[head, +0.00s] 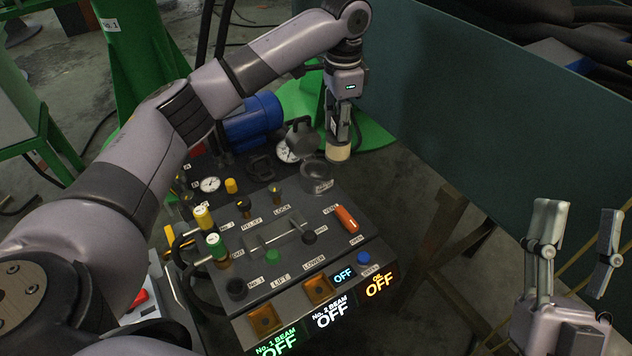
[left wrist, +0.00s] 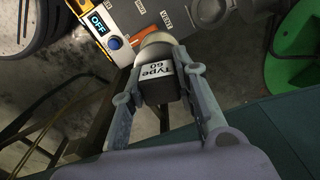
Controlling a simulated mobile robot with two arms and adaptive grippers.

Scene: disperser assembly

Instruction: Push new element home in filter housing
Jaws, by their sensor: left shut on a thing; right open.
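My left gripper (head: 340,122) is shut on the new element, a short cylinder with a cream end (head: 338,152). The left wrist view shows the dark element (left wrist: 158,88) with a white "Type 60" label between the two fingers of this gripper (left wrist: 166,72). The filter housing appears to be the round grey cup (head: 317,182) at the console's back right corner. The element's cream end is just above and right of this cup in the head view, apparently apart from it; the height gap is unclear. My right gripper (head: 580,212) is open and empty, far right of the console.
A dark cap-like part with a handle (head: 300,140) stands behind the cup, beside a gauge (head: 287,152). The console (head: 300,225) carries knobs and an orange lever (head: 346,218). A blue motor (head: 252,122) is behind. A teal panel (head: 480,110) stands to the right.

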